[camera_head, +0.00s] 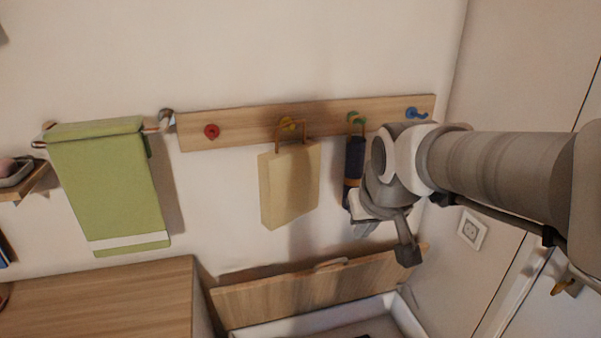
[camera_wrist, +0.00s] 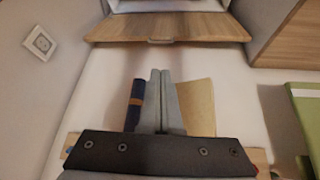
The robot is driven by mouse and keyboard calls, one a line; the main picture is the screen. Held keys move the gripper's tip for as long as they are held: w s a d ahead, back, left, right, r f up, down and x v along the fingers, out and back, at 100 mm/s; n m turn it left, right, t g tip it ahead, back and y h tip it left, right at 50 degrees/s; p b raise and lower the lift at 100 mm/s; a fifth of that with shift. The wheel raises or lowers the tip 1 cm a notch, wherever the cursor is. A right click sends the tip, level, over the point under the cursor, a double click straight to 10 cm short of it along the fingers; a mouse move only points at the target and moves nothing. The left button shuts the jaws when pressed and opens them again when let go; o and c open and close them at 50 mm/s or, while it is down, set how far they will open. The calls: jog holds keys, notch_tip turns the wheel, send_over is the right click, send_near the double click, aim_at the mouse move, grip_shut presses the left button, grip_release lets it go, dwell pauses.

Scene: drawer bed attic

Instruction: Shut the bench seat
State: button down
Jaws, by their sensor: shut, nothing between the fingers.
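The bench seat's wooden lid (camera_head: 320,288) stands raised at the bottom of the head view, tilted back towards the wall. The open white-walled box (camera_head: 385,318) shows below it. A pale handle (camera_head: 331,263) sits at the lid's upper edge. In the wrist view the lid (camera_wrist: 160,27) is a broad wooden panel near the top, with part of the box above it. My gripper (camera_head: 407,254) points downward near the lid's right end in the head view; contact cannot be told. Its two grey fingers (camera_wrist: 160,75) are together and empty in the wrist view, apart from the lid there.
A wooden hook rail (camera_head: 350,108) on the wall carries a tan bag (camera_head: 290,185) and a dark blue umbrella (camera_head: 353,165), partly behind my arm. A green towel (camera_head: 110,185) hangs left. A wooden cabinet (camera_head: 100,300) stands left of the bench; a socket (camera_head: 472,230) is at right.

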jog(key=shift+n+t+y, duration=0.3)
jog(key=shift+n+y, duration=0.5)
jog(key=shift+n, duration=0.1)
jog(key=a+b+x, duration=0.1)
jog(key=b+x, duration=0.3)
jog(key=x, duration=0.9)
jog(key=a+b+x, duration=0.1)
jog(key=b+x, duration=0.3)
jog(key=x, duration=0.9)
jog(key=a+r+b+x, duration=0.1)
jog(key=b+x, duration=0.4)
jog(key=x, duration=0.8)
jog(key=shift+w+a+f, duration=0.1)
jog(key=shift+w+a, duration=0.4)
jog(key=shift+a, duration=0.1)
jog(key=shift+s+d+f, duration=0.1)
jog(key=shift+s+d, duration=0.1)
jog(key=shift+s, duration=0.45)
jog(key=shift+s+d+b, duration=0.1)
jog(key=shift+b, duration=0.2)
